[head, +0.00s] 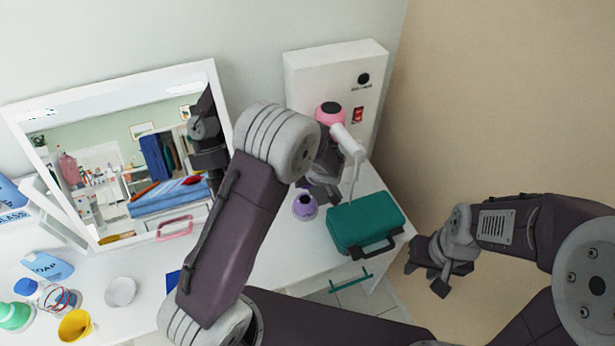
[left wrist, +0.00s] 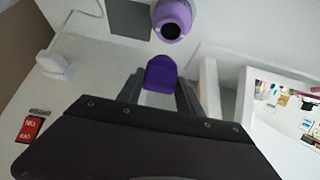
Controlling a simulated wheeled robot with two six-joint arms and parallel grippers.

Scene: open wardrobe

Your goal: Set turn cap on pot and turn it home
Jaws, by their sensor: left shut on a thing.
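The purple pot (head: 305,206) stands upright on the white table, left of the green case. In the left wrist view the pot (left wrist: 172,20) shows a dark open mouth, with no cap on it. My left gripper (left wrist: 160,84) is shut on the purple cap (left wrist: 160,70), just short of the pot in that view. A gap shows between cap and pot; their height difference is unclear. In the head view my left arm mostly hides that gripper and the cap. My right gripper (head: 426,280) is empty, with its fingers apart, off the table's right side.
A green case (head: 366,224) lies right of the pot. A white panel (head: 310,75) with a red switch and a pink-and-white device (head: 331,113) stand behind. A framed mirror (head: 212,80) is at the left. A yellow cup (head: 75,326) and bottles stand at front left.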

